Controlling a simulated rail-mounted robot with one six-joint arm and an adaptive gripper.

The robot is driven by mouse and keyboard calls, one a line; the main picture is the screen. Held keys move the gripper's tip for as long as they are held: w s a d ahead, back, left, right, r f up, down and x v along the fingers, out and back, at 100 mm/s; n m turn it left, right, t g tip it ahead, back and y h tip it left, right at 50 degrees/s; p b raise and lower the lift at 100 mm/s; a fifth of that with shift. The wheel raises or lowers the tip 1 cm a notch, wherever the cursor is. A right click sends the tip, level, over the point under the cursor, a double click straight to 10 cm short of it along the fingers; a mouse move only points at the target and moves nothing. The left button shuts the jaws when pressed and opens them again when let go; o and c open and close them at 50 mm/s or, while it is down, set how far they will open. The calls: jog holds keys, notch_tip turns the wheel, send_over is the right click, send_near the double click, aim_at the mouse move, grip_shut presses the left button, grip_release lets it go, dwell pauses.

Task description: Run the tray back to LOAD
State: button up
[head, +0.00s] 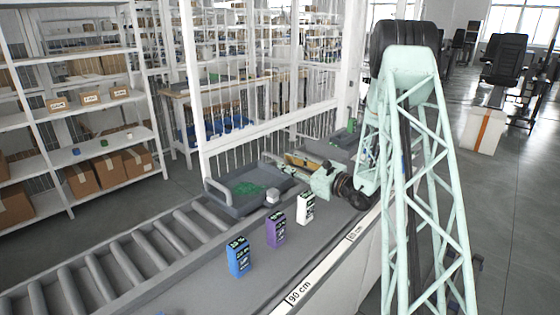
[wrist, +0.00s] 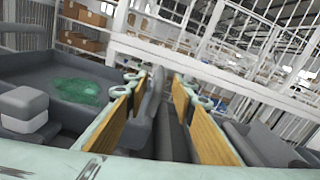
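The tray (head: 231,208) is a grey, shallow box with green stuff on its floor, standing on the rail deck at the end of the rollers. It fills the left of the wrist view (wrist: 98,70). A pale handle (head: 218,194) shows at its left end; another pale bar (head: 278,163) shows at its right end. My gripper (head: 288,160) is at the tray's right end, its wood-coloured fingers apart. In the wrist view, a grey upright part (wrist: 156,90) shows between the fingers, with gaps beside it; I cannot tell whether it is the tray's handle. No LOAD sign is readable.
Blue (head: 239,257), purple (head: 276,229) and white (head: 306,208) cartons stand along the near deck. A small grey block (head: 272,195) is by the tray's near corner. Empty rollers (head: 125,262) run left. A white fence (head: 260,125) stands behind. A scale strip (head: 322,274) lines the front edge.

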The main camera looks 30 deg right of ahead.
jog(key=shift+v, duration=2.5)
jog(key=shift+c, duration=0.5)
